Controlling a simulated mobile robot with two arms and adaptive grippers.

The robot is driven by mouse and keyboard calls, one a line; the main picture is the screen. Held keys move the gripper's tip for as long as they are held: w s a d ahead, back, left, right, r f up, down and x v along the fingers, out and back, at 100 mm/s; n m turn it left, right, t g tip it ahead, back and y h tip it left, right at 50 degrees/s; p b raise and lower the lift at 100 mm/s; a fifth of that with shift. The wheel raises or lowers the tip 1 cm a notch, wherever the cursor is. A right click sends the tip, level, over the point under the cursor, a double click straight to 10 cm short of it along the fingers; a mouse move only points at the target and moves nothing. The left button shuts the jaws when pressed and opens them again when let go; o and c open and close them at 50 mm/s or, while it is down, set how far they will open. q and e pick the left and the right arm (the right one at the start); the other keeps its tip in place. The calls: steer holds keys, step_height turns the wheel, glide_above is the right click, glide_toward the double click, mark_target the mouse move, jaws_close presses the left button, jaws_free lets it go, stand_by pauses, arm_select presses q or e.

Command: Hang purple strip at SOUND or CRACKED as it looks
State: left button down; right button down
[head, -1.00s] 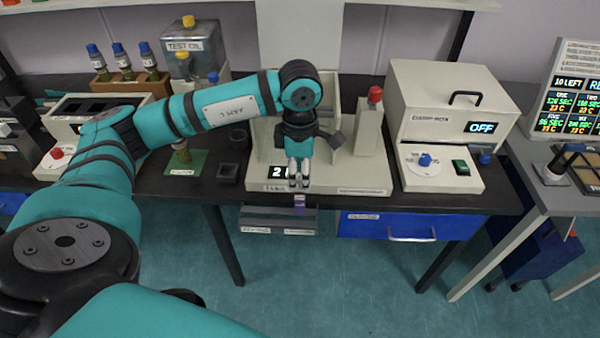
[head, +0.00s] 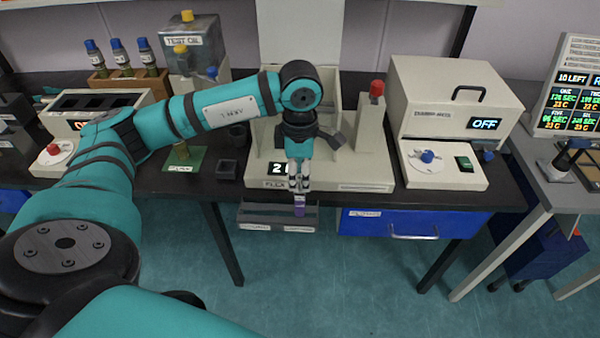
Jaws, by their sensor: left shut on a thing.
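My left gripper (head: 299,186) is shut on the purple strip (head: 300,205), which hangs down from its fingertips at the bench's front edge. The strip is too small here to tell whether its surface is sound or cracked. Behind and below it is a grey rack (head: 250,216) at the bench front, with two small white labels whose words I cannot read. The strip overlaps the rack in the picture; I cannot tell whether they touch. My right gripper is not in view.
The flex machine (head: 362,178) stands behind the gripper, with a red-topped post. A blue drawer (head: 412,224) is right of the rack. The chamber box (head: 445,100) reads OFF. Oil bottles and a test oil tank (head: 194,45) stand at back left.

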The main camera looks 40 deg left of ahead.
mark_target(300, 192)
arm_select(q)
steer(key=shift+f+b, duration=1.3)
steer(key=shift+f, duration=0.35)
steer(key=shift+f+b, duration=1.1)
steer(key=shift+f, duration=0.15)
steer(key=shift+f+b, duration=1.55)
steer(key=shift+f, duration=0.25)
steer(key=c, duration=0.9)
jaws_free()
steer(key=shift+r, duration=0.15)
steer(key=shift+r+p, duration=1.9)
steer(key=shift+r, duration=1.15)
